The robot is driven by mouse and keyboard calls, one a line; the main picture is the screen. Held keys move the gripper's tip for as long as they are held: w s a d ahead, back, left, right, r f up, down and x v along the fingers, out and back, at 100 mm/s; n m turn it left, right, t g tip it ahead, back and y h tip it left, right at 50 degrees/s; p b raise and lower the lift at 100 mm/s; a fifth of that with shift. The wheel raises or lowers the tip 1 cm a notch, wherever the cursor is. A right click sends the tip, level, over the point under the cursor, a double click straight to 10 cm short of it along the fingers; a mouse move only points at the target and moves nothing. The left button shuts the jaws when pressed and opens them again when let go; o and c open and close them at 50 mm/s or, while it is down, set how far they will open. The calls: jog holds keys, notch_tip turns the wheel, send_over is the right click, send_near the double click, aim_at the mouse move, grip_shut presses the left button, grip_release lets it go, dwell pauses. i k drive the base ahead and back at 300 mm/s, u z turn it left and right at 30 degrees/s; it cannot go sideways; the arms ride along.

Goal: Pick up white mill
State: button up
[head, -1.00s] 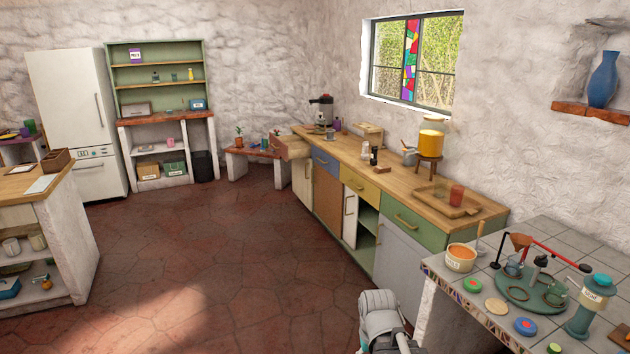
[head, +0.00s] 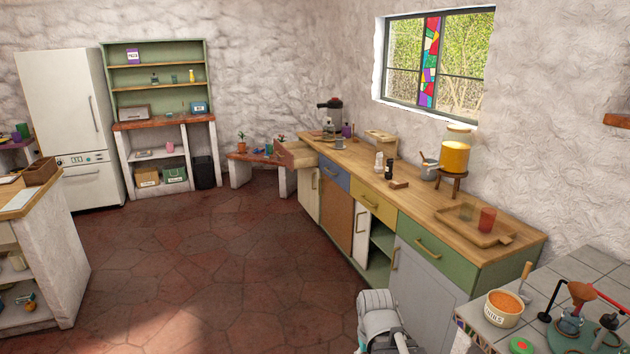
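A small white mill (head: 379,163) stands upright on the wooden counter (head: 340,156), left of and close to a dark mill (head: 389,169). It is small in the head view, so fine detail is hard to tell. Part of my arm shows at the bottom centre, well in front of the counter and far from the mill. My gripper is not in view.
A small brown block (head: 399,184), a grey pot (head: 429,170) and an orange dispenser on a stand (head: 455,156) are near the mills. A wooden tray (head: 463,232) lies nearer. A drawer (head: 297,155) stands open at the far end. The red floor (head: 220,260) is clear.

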aim_at(379, 168)
jog(key=i, duration=3.35)
jog(key=z, duration=2)
